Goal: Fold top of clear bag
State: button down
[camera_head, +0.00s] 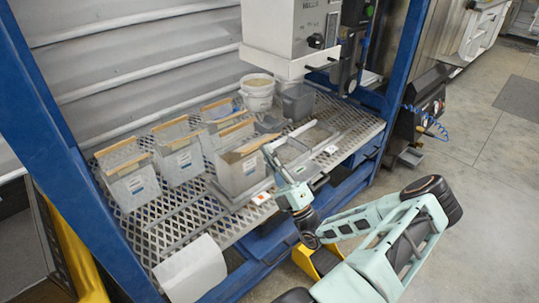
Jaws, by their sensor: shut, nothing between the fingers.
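Several clear bags with labels and tan strips along their tops stand on the metal mesh shelf (165,215). One clear bag (240,173) stands in front of the others, nearest my gripper, and its top looks spread or slanted. Others are at the far left (134,186), at the middle left (181,165) and behind (218,112). My gripper (268,150) is shut and empty, just right of the front bag's top edge. I cannot tell whether it touches the bag. The fingertips are small and hard to make out.
A grey hopper machine (290,30) hangs above the shelf. White buckets (257,92) and a grey bin (297,101) stand behind. A wire-like tray (310,140) is right of my gripper. Blue posts (400,60) frame the shelf. A white box (190,268) is at front left.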

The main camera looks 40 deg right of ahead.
aim_at(257, 142)
jog(key=shift+r, duration=0.15)
jog(key=shift+w+r+g+p, duration=0.2)
jog(key=shift+g+p, duration=0.1)
jog(key=shift+p, duration=0.6)
